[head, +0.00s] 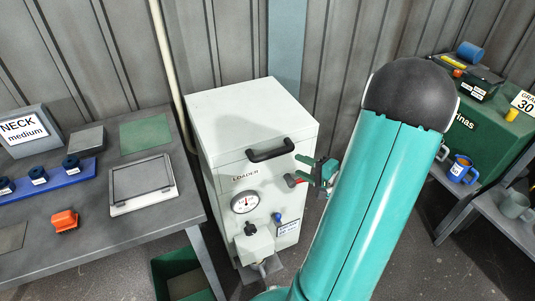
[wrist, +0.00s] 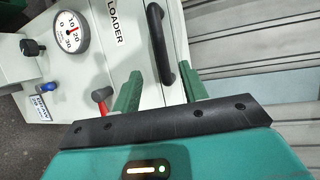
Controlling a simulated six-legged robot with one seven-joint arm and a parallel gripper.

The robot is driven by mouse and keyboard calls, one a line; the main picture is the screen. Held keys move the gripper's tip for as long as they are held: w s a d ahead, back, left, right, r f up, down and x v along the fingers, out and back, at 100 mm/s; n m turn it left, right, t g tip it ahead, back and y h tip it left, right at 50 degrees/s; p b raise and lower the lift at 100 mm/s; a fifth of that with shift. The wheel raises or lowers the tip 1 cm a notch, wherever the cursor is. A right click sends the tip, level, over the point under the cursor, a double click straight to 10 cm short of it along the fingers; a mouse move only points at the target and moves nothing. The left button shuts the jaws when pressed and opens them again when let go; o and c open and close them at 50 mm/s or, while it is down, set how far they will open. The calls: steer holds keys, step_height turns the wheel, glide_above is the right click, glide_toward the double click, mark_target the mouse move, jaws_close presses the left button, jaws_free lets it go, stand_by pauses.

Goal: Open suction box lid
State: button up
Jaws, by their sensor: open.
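The suction box is a white cabinet marked LOADER, standing in the middle of the head view, with its white lid (head: 245,112) shut on top. A black handle (head: 270,151) is on the upper front of the box; it also shows in the wrist view (wrist: 160,45). My gripper (head: 312,168) is at the right of the handle in the head view, apart from it. In the wrist view its two green fingers (wrist: 160,88) are open, and the near end of the handle lies between their lines. Nothing is held.
The box front has a dial gauge (head: 244,202), a red-tipped lever (head: 292,181) close to my gripper and a blue knob (head: 278,217). A grey table (head: 90,250) stands at the left, a shelf with mugs (head: 461,168) at the right. A wall is behind.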

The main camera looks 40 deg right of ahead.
mark_target(277, 155)
steer(key=x, duration=1.2)
steer(key=shift+w+f, duration=0.15)
steer(key=shift+w, duration=0.05)
jaws_close()
